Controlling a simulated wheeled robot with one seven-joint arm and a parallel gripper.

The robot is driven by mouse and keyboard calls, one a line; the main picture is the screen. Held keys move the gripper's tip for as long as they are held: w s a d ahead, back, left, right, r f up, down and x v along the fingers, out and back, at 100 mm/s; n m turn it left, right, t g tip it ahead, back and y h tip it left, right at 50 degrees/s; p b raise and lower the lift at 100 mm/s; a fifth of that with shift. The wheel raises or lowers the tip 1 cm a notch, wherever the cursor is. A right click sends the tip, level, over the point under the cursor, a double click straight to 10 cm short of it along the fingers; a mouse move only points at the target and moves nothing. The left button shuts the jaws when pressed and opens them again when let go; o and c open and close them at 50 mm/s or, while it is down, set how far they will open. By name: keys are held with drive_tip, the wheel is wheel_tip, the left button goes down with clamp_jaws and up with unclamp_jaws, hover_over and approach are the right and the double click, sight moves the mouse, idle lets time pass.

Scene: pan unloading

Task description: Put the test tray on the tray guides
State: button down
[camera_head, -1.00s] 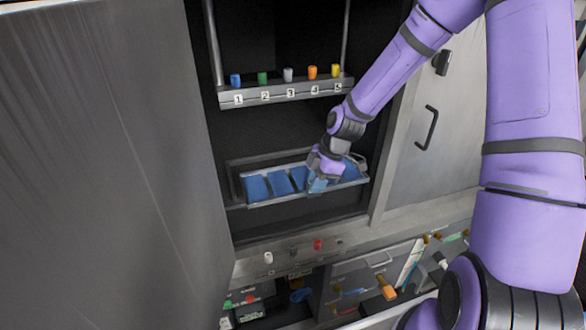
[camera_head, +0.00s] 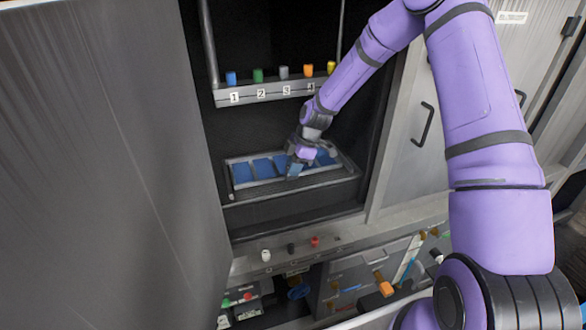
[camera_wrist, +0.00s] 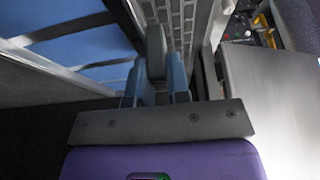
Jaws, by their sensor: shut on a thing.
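The test tray (camera_head: 240,185) is a grey metal tray with blue compartments, inside the dark cabinet bay below the numbered shelf. My gripper (camera_head: 294,170) is at the tray's front edge, right of its middle, and is shut on it. In the wrist view, the gripper's blue-grey fingers (camera_wrist: 157,85) close on the tray's edge, and blue compartments (camera_wrist: 85,47) show at upper left. The tray guides (camera_head: 290,193) appear as a dark frame around and below the tray. I cannot tell whether the tray rests on them.
The shelf (camera_head: 270,91) above holds several coloured plugs over number labels. A large grey panel (camera_head: 100,180) stands on the left, and a handled door (camera_head: 430,140) is on the right. Below are knobs (camera_head: 290,249) and an open, cluttered drawer area (camera_head: 262,300).

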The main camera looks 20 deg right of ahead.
drive_tip(key=shift+f, duration=0.25)
drive_tip(key=shift+f, duration=0.15)
drive_tip(key=c, duration=1.1)
unclamp_jaws()
